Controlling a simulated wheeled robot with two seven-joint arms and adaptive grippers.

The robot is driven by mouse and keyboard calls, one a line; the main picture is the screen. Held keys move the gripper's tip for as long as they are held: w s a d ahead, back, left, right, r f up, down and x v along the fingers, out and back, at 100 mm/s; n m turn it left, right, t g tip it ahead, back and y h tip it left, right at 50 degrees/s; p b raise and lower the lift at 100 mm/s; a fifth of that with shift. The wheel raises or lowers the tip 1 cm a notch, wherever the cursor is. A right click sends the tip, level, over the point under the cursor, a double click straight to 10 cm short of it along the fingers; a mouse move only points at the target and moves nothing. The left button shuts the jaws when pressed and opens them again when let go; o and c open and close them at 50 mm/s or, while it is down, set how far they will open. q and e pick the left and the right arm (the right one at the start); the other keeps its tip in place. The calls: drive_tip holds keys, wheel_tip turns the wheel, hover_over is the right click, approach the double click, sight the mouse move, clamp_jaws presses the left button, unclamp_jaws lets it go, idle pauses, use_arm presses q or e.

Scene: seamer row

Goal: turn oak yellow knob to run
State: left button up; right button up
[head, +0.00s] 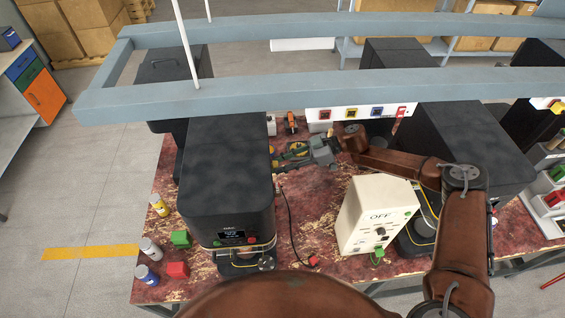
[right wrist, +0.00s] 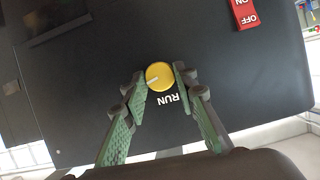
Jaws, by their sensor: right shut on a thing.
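The yellow knob (right wrist: 160,75) sits on a dark panel in the right wrist view. Its white mark points left and slightly down in that picture. The word RUN (right wrist: 168,100) is printed upside down just below the knob, away from the mark's direction. My right gripper (right wrist: 159,78) has its green-padded fingers on either side of the knob and is shut on it. In the head view my right gripper (head: 290,154) is beside the dark machine (head: 228,165), and I cannot make out the knob there. My left gripper is not in view.
A red OFF/ON switch (right wrist: 246,14) is on the same panel. In the head view a cream box marked OFF (head: 375,215) stands right of the dark machine. A grey-blue rail (head: 290,88) crosses above the bench.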

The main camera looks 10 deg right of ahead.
drive_tip(key=shift+s+f+n+t+y+b, duration=0.15)
drive_tip(key=shift+n+t+y+b, duration=0.25)
drive_tip(key=shift+n+t+b, duration=1.15)
drive_tip(key=shift+s+f+n+t+y+b, duration=0.15)
drive_tip(key=shift+n+t+y+b, duration=0.4)
drive_tip(key=shift+n+b, duration=1.9)
drive_tip(key=shift+s+f+n+t+y+b, duration=0.1)
drive_tip(key=shift+s+n+t+y+b, duration=0.15)
drive_tip(key=shift+n+t+b, duration=1.35)
drive_tip(key=shift+g+b, duration=0.4)
drive_tip(key=shift+b, duration=0.3)
drive_tip(key=o, duration=1.2)
drive_tip(key=shift+c, duration=0.2)
drive_tip(key=shift+d, duration=0.1)
